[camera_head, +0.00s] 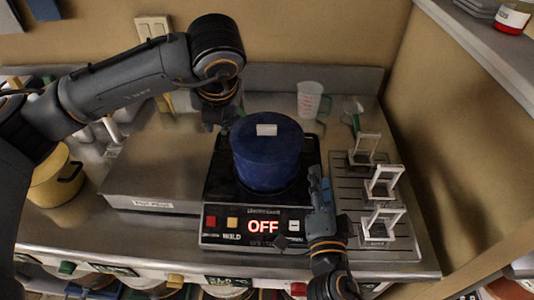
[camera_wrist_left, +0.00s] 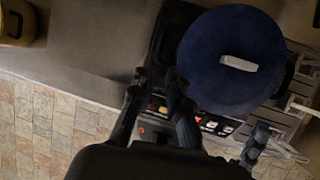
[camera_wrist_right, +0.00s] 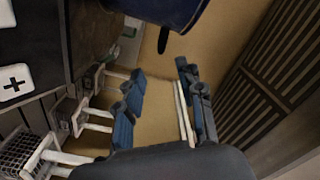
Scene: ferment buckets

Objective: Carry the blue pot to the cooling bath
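The blue pot (camera_head: 267,160), lidded with a pale block handle, stands upright on the black cooktop (camera_head: 218,180), whose display reads OFF. My left gripper (camera_head: 220,120) is at the pot's back left; in the left wrist view its fingers (camera_wrist_left: 155,80) are apart and empty beside the pot (camera_wrist_left: 225,85). My right gripper (camera_head: 320,185) is at the pot's right; in the right wrist view its fingers (camera_wrist_right: 162,75) are apart, below the pot's dark handle (camera_wrist_right: 163,40), not closed on it. I cannot tell for certain which thing is the cooling bath.
A low steel box (camera_head: 150,170) with a front label stands left of the cooktop. A yellow pot (camera_head: 55,180) is at the far left. White frames (camera_head: 382,185) stand on a ribbed rack at right. A measuring jug (camera_head: 309,98) is behind. The counter's front edge is close.

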